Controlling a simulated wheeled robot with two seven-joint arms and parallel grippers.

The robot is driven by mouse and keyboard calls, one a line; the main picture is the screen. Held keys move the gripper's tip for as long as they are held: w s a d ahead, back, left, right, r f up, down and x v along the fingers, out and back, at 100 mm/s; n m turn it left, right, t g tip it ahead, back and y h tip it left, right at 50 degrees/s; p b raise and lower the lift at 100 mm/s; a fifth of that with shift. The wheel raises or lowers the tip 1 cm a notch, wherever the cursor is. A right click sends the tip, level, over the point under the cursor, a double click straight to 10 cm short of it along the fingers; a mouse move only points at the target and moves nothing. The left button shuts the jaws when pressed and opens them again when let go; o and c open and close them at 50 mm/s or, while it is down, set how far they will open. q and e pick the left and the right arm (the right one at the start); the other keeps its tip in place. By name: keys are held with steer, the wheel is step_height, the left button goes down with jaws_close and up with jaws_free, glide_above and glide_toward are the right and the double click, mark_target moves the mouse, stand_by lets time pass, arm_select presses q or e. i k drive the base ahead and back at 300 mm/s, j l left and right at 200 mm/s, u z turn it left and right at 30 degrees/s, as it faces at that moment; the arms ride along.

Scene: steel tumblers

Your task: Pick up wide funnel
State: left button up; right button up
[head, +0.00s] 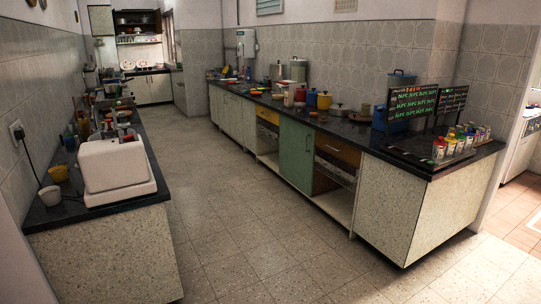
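I cannot make out a wide funnel for certain; many items on the two counters are too small to tell apart. Neither of my grippers is in the head view, so I cannot see whether they are open or shut.
A dark counter (345,128) runs along the right, with pots, containers, a yellow pot (324,101) and menu boards (411,103). The tiled floor (235,215) between is clear.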

mark_target(299, 106)
steer(key=i, duration=4.85)
steer(key=i+z, duration=0.1)
steer(key=i, duration=0.45)
steer(key=i+j+z, duration=0.1)
steer(key=i, duration=0.45)
steer(key=i+j, duration=0.15)
steer(key=i, duration=0.35)
steer(key=i+j+z, duration=0.15)
steer(key=i, duration=0.4)
